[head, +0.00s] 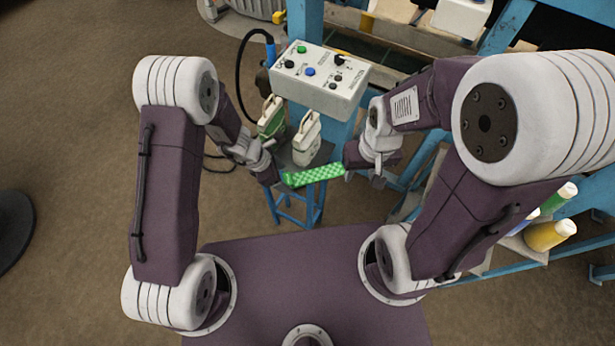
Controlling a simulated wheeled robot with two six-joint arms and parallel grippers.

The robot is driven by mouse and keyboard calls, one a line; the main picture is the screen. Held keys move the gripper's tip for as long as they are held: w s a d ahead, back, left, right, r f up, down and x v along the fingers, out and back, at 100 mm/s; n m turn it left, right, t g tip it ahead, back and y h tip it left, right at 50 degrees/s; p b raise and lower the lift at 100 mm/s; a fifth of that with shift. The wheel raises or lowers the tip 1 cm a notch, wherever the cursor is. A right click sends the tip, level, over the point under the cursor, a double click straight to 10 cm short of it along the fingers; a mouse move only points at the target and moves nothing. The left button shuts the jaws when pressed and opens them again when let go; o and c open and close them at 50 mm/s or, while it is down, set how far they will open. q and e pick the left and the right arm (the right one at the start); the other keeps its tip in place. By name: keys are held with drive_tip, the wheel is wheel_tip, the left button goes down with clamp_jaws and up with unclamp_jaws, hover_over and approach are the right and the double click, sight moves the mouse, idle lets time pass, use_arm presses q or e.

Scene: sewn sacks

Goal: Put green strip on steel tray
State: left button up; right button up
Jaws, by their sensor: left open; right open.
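A bright green patterned strip (314,176) lies near the middle of the head view, at the front of a small grey top on a blue stand. My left gripper (272,177) is open, close to the strip's left end. My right gripper (350,160) is open, close to its right end. At this size I cannot tell whether either one touches the strip. I cannot pick out a separate steel tray; the grey top (287,156) under the strip is mostly covered.
A white sack (307,140) and a green-and-white sack (271,118) stand just behind the strip. A white control box (320,78) with coloured buttons is behind them. A blue-framed shelf with bottles (550,234) is at the right. Open floor lies at the left.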

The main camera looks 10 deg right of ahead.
use_arm(q)
drive_tip(key=shift+d+f, duration=0.25)
drive_tip(key=shift+f, duration=0.45)
drive_tip(key=shift+w+d+f, duration=0.15)
drive_tip(key=shift+w+f, duration=0.05)
drive_tip(key=shift+s+r, duration=0.1)
drive_tip(key=c, duration=1.4)
drive_tip(key=r, duration=0.1)
drive_tip(key=r+p, duration=0.1)
drive_tip(key=r, duration=0.2)
drive_tip(key=shift+s+d+r, duration=0.1)
drive_tip(key=shift+d+r, duration=0.15)
drive_tip(key=shift+r, duration=0.05)
drive_tip(key=s+d+r, duration=0.2)
drive_tip(key=d, duration=0.1)
drive_tip(key=s+d+r+p, duration=0.1)
drive_tip(key=d+r, duration=0.1)
drive_tip(key=d, duration=0.1)
drive_tip(key=s+d+r+p, duration=0.1)
drive_tip(key=s+d+r, duration=0.1)
drive_tip(key=d, duration=0.1)
drive_tip(key=shift+s+d+r, duration=0.2)
drive_tip(key=shift+s+d, duration=0.05)
drive_tip(key=shift+s, duration=0.05)
